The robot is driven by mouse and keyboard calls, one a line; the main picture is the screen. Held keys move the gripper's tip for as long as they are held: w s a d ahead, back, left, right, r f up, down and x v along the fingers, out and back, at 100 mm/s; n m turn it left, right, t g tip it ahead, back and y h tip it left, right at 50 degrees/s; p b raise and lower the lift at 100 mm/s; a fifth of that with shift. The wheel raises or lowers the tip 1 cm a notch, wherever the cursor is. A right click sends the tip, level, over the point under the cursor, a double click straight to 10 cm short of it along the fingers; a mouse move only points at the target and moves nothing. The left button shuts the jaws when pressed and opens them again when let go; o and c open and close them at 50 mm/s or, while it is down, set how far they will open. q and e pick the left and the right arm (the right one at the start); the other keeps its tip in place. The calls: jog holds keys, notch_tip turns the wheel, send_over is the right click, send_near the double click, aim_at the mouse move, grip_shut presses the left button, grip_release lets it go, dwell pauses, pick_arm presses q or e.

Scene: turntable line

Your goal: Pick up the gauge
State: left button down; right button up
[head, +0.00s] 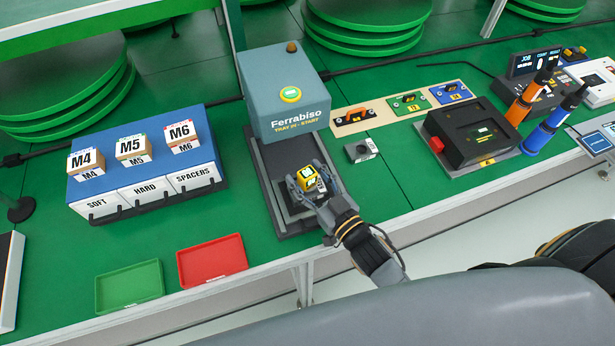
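A small yellow block with a pale face (308,178) is at the dark tray (270,187) in front of the blue-grey Ferrabiso machine (283,92). No label names it, so I cannot tell for sure that it is the gauge. My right gripper (306,174) reaches in from the lower right, with one finger on each side of the yellow block. The fingers are close to its sides; I cannot tell whether they press on it or whether it is lifted. A small grey block (361,151) sits on the green bench right of the tray. My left gripper is not in view.
A blue rack with labelled bins (140,150) stands left. A green tray (129,287) and a red tray (212,260) lie at the front edge. A black fixture (470,137), an orange tool (528,98) and a blue tool (550,125) stand right.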

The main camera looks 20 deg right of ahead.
grip_shut()
jog(key=shift+r, duration=0.1)
